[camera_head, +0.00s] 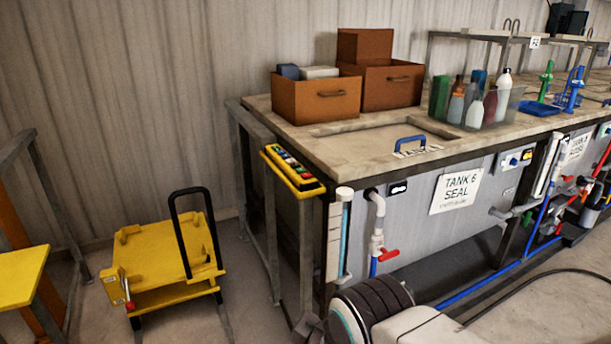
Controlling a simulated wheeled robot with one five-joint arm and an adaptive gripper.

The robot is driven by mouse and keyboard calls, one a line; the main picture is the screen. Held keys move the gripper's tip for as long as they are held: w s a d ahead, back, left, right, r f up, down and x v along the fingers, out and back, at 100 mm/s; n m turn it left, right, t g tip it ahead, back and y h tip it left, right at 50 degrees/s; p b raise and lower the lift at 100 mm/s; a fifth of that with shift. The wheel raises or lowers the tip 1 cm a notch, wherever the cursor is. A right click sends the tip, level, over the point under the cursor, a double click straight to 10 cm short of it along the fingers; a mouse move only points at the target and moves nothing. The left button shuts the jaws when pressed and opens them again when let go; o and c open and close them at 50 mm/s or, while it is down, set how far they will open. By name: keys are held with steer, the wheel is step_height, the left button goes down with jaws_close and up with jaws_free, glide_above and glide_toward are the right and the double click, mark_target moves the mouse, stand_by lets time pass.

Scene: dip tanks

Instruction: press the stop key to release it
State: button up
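A yellow control box (293,171) with a dark face and several small coloured keys is at the left front corner of the tank bench. Its keys are green, white and reddish. They are too small to tell which one is the stop key, or whether it is pressed in. A red knob (130,306) also shows on the front of a yellow cart at the lower left. My gripper cannot be made out in this view. A ribbed dark part with a pale housing, probably mine, fills the bottom middle, below and right of the control box.
The bench (345,150) carries brown bins (315,99), a clear tub of bottles (478,108) and a blue-handled lid (408,146). The yellow cart (165,255) stands on the floor at left. A red-handled valve (388,255) and pipes run along the bench front. Floor between cart and bench is clear.

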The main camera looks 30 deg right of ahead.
jaws_close()
stand_by(1.3)
